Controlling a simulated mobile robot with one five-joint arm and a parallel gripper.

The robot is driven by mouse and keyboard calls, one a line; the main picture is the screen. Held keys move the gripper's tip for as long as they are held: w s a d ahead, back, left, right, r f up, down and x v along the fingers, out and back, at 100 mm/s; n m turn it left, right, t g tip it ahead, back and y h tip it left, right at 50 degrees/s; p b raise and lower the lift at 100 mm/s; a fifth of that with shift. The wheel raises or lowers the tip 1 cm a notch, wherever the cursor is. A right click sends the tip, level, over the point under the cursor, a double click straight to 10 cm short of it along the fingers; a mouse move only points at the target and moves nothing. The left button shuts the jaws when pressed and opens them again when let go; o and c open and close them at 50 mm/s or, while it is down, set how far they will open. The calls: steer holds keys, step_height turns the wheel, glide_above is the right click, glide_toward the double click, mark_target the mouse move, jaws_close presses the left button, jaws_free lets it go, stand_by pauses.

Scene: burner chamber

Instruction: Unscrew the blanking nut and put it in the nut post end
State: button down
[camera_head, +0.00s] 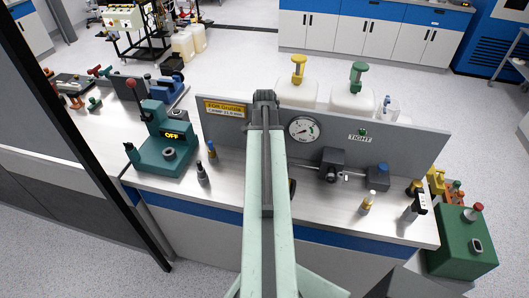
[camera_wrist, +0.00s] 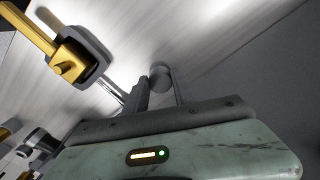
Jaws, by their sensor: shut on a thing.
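In the wrist view my gripper (camera_wrist: 160,90) is shut on a small grey round piece (camera_wrist: 160,72), which looks like the blanking nut. It shows between the fingertips against a pale, blurred metal surface. I cannot tell whether it is still on a thread or free. In the head view my raised arm hides the gripper and the piece. A dark block with a round fitting (camera_head: 333,163) stands on the bench right of my arm. I cannot tell which object is the nut post end.
A yellow handle on a dark base (camera_wrist: 72,60) is close left of my gripper. A grey panel with a gauge (camera_head: 303,129) stands behind the bench. A teal device reading OFF (camera_head: 168,150) is left; small bottles (camera_head: 367,202) stand right. The front bench has bare patches.

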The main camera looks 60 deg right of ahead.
steer(key=shift+f+b, duration=0.75)
steer(key=shift+f, duration=0.1)
steer(key=c, duration=1)
jaws_free()
steer(key=shift+o, duration=0.2)
steer(key=shift+r, duration=0.1)
step_height(320, 180, up, 8)
steer(key=p, duration=0.8)
steer(key=shift+f, duration=0.2)
steer(key=shift+s, duration=0.1)
